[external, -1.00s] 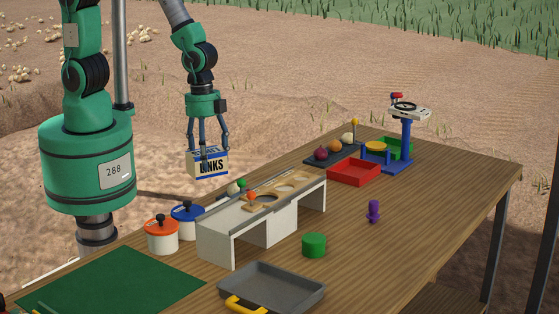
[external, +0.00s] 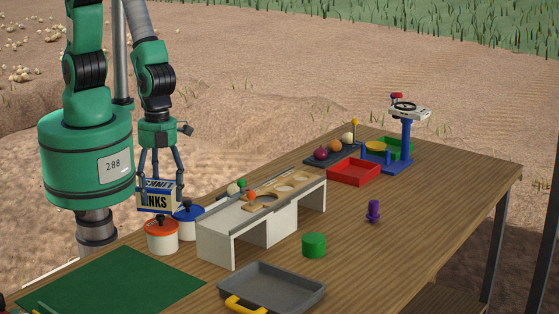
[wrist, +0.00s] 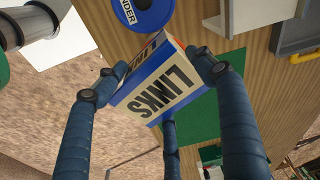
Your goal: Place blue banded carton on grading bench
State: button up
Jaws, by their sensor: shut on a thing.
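The blue banded carton (external: 157,200), cream with blue bands and dark "LINKS" lettering, is held in my gripper (external: 159,186). In the wrist view the fingers of my gripper (wrist: 158,85) close around the carton (wrist: 165,92), which looks tilted there. The carton is in the air, just above the lidded pots in the external view. The wooden bench (external: 400,225) stands below and to the right; the carton is over its left edge area.
An orange-lidded pot (external: 162,238) and a blue-lidded pot (external: 188,224) stand close under the carton. A white raised rack (external: 215,235), green mat (external: 115,285) and grey tray (external: 270,288) are nearby. The green mat is bare in its middle.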

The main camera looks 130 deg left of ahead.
jog(key=s+d+m, duration=0.1)
jog(key=d, duration=0.4)
jog(key=s+d+m, duration=0.1)
jog(key=d+m, duration=0.1)
jog(key=d, duration=0.4)
jog(key=s+d+m+p, duration=0.1)
jog(key=d+m, duration=0.1)
jog(key=d, duration=0.4)
jog(key=shift+s+d+f+g, duration=0.25)
jog(key=shift+s+f+g, duration=0.05)
jog(key=shift+s, duration=0.1)
jog(key=f, duration=0.5)
jog(key=shift+s+d, duration=0.15)
jog(key=shift+d, duration=0.15)
jog(key=w+d, duration=0.3)
jog(key=w, duration=0.1)
jog(key=w+d+f, duration=0.1)
jog(key=w+d, duration=0.1)
jog(key=w, duration=0.2)
jog(key=w+d+b, duration=0.1)
jog(key=w+d, duration=0.2)
jog(key=w, duration=0.1)
jog(key=shift+w+d+f, duration=0.25)
jog(key=shift+d, duration=0.1)
jog(key=shift+w+d, duration=0.3)
jog(key=shift+w, duration=0.05)
jog(key=shift+f+b, duration=0.3)
jog(key=shift+f, duration=1.45)
